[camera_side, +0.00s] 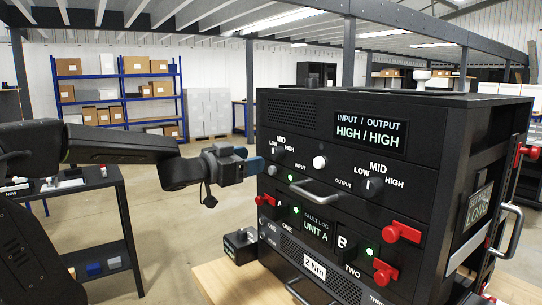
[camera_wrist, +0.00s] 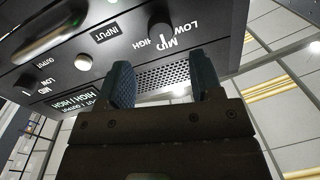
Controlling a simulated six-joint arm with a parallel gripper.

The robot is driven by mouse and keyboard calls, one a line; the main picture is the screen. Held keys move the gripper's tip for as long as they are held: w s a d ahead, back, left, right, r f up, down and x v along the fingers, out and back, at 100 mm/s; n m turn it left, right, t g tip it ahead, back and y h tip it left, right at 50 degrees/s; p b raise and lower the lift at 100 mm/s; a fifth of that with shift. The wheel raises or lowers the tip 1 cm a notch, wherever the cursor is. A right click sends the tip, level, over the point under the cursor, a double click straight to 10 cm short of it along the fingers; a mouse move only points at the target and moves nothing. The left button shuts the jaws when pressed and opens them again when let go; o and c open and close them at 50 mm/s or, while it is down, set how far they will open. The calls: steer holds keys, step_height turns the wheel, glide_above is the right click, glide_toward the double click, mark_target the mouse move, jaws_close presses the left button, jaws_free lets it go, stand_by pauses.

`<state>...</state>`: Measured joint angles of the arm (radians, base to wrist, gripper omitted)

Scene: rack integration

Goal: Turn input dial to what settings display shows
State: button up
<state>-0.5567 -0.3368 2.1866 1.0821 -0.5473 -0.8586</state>
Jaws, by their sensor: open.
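The settings display (camera_side: 370,127) on the black rack unit reads INPUT / OUTPUT, HIGH / HIGH. It also shows upside down in the wrist view (camera_wrist: 75,105). The input dial (camera_side: 278,154) is a small black knob labelled LOW, MID, HIGH; its mark seems to point up toward MID. In the wrist view the input dial (camera_wrist: 160,38) is beyond my fingertips, between them across the picture and apart from them. My gripper (camera_side: 256,166) is open and empty, with blue fingertips, left of the panel and slightly below the dial. It also shows in the wrist view (camera_wrist: 163,80).
The output dial (camera_side: 375,185) sits to the right, its mark roughly at MID. A white button (camera_side: 319,162) is between the dials. A metal handle (camera_side: 315,192) juts out below, and red latches (camera_side: 402,231) stick out from lower units.

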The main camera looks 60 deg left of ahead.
mark_target(273, 154)
steer(key=w, duration=0.7)
steer(key=shift+a, duration=0.25)
steer(key=c, duration=0.9)
